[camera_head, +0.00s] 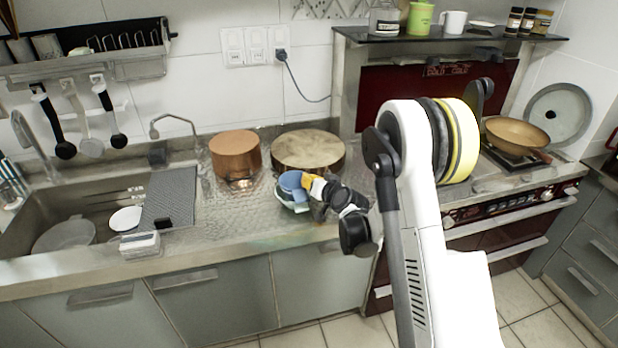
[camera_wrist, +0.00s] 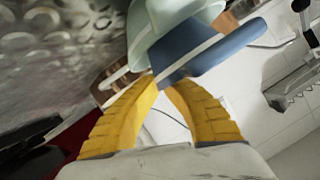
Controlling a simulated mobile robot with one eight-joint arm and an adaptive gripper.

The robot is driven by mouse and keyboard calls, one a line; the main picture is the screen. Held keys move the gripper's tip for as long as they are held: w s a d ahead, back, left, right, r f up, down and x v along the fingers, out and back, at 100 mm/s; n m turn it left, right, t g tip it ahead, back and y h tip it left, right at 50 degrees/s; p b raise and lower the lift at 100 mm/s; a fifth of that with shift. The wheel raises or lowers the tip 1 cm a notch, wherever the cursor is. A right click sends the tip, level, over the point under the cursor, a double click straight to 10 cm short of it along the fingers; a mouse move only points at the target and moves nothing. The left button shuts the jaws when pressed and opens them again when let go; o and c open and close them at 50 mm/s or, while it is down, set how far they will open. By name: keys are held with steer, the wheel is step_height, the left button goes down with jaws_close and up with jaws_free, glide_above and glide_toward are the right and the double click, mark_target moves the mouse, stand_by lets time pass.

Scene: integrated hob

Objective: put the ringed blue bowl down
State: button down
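The ringed blue bowl (camera_head: 289,181) is over the counter in the head view, left of my gripper (camera_head: 308,184). In the wrist view the blue bowl (camera_wrist: 222,46) shows a pale band and looks tilted. My gripper's yellow fingers (camera_wrist: 160,84) close together at the bowl's edge and appear to pinch it; the exact contact is partly hidden. A pale blue-green bowl (camera_head: 291,204) is just below the blue bowl on the counter, and it also shows in the wrist view (camera_wrist: 166,14). I cannot tell whether the two bowls touch.
A copper pot (camera_head: 235,154) and a wide round pot with a pale lid (camera_head: 308,150) stand behind the bowls. A sink (camera_head: 100,205) with a dark drying mat (camera_head: 170,197) is to the left. The hob with a pan (camera_head: 515,133) is right. Bare counter (camera_head: 235,222) lies front-left of the bowls.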

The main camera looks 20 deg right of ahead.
steer(key=c, duration=1.6)
jaws_free()
steer(key=shift+r, duration=0.1)
steer(key=shift+r, duration=0.3)
steer(key=p+v, duration=0.3)
steer(key=v, duration=0.9)
steer(key=s+a+r+n+g, duration=0.25)
steer(key=s+a+r, duration=0.35)
steer(key=s+r, duration=0.4)
steer(key=s+g, duration=0.1)
steer(key=s, duration=0.6)
steer(key=s+r+g+h, duration=0.1)
steer(key=s+g, duration=0.1)
steer(key=s, duration=0.5)
steer(key=s+r+g+h, duration=0.1)
steer(key=s, duration=0.6)
steer(key=shift+s+d+n, duration=0.1)
steer(key=shift+d+n, duration=0.15)
steer(key=shift+d, duration=0.15)
